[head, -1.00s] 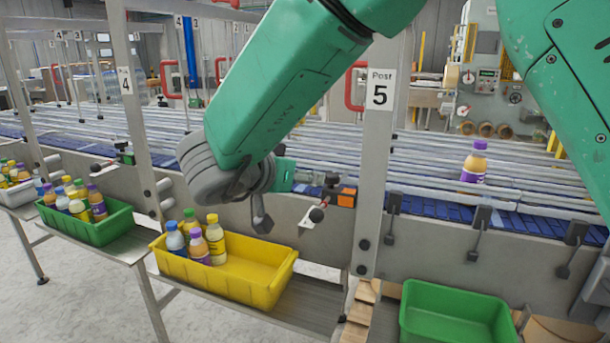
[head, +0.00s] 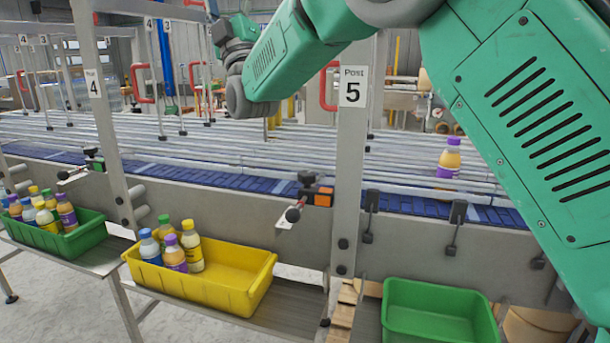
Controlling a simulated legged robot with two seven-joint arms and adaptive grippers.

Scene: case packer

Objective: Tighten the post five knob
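The post five upright (head: 347,190) carries a white label reading "Post 5". Just left of it on the conveyor's side rail is a clamp with a dark knob (head: 306,179) and an orange block (head: 323,196). Below it, a small lever with a dark, red-marked end (head: 292,214) sticks out on a light bracket. My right arm crosses the top of the view from the right. Its dark grey wrist end (head: 238,40) is up and left of the knob, clear of it; the fingers cannot be made out. My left gripper is out of view.
A yellow bin (head: 235,292) with several bottles and an empty green bin (head: 435,312) stand in front of the conveyor. Another green bin (head: 75,241) is at left. The post four upright (head: 108,150) stands left.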

